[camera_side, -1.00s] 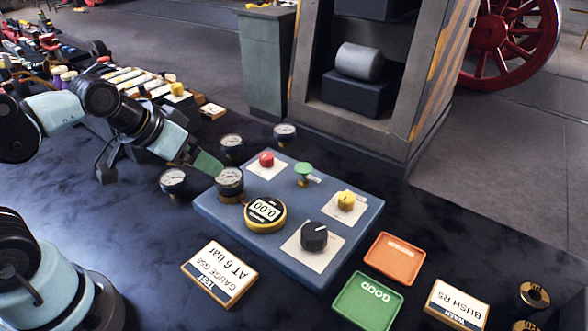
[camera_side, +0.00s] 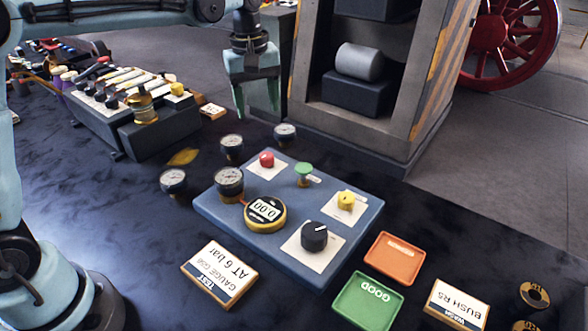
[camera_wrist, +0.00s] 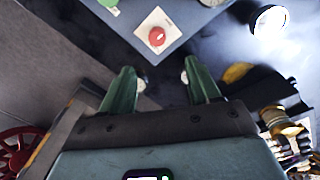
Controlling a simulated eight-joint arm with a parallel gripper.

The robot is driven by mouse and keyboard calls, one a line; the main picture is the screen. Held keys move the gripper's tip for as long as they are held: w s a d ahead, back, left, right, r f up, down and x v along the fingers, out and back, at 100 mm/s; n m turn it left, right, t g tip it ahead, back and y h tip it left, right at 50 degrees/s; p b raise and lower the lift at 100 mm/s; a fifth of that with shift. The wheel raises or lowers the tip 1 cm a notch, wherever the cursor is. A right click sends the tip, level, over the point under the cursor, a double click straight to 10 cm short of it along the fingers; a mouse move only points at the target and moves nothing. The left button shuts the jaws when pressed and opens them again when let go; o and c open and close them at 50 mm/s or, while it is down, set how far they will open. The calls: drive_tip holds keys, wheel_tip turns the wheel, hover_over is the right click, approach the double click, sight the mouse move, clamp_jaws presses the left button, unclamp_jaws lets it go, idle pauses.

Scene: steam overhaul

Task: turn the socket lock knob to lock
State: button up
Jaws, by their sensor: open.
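The blue panel (camera_side: 212,204) carries a black knob (camera_side: 314,237) with a white pointer line, a yellow knob (camera_side: 346,201), a green button (camera_side: 304,168) and a red button (camera_side: 267,159). Their labels are too small to read, so I cannot tell which is the socket lock. A pressure gauge (camera_side: 229,180) stands upright at the panel's left corner, beside a round display (camera_side: 265,213) reading 0.00. My gripper (camera_side: 256,110) hangs open and empty, fingers down, above the area behind the panel. The wrist view shows the red button (camera_wrist: 157,36) beyond the spread fingers.
Loose gauges (camera_side: 174,181) stand left of and behind the panel. A green tray (camera_side: 345,313), an orange tray (camera_side: 382,273) and cards (camera_side: 205,285) lie in front and right. A grey frame (camera_side: 425,95) rises behind. A brass part (camera_side: 143,107) stands at the back left.

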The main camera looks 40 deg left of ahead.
sight(266, 154)
drive_tip(key=shift+n+g, duration=0.4)
drive_tip(key=shift+n, duration=0.2)
drive_tip(key=f, duration=0.4)
drive_tip(key=w+f, duration=0.1)
drive_tip(key=f, duration=0.8)
drive_tip(key=shift+w+f, duration=0.1)
drive_tip(key=shift+w, duration=0.25)
drive_tip(key=c, duration=1)
drive_tip(key=shift+c, duration=0.2)
